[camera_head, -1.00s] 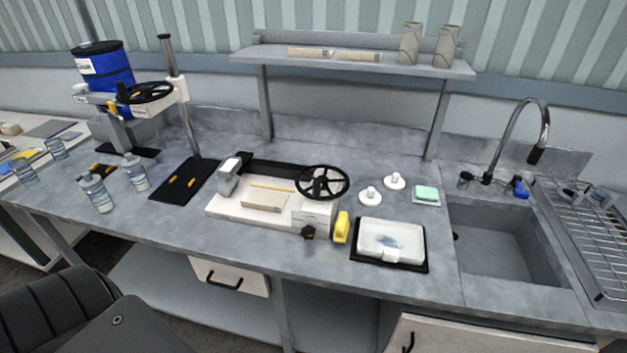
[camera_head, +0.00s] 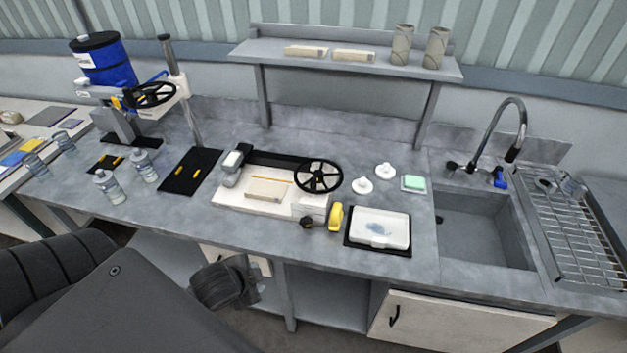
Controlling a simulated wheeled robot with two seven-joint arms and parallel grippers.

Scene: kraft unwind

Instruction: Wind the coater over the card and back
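The coater is a white flat bed (camera_head: 235,200) on the bench with a dark rail along its back. A black spoked handwheel (camera_head: 318,175) stands at its right end. A grey carriage-like block (camera_head: 232,168) sits at its left end. A pale tan card-like piece (camera_head: 268,190) lies on the bed, with a thin yellow strip along its back edge. A dark ribbed part of my arm, probably the left (camera_head: 222,286), shows low in front of the drawer, well below the coater. Its fingers cannot be made out. My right gripper is not in view.
A sink (camera_head: 485,230) lies further right. Bottles (camera_head: 110,187) and a black mat (camera_head: 190,172) are left.

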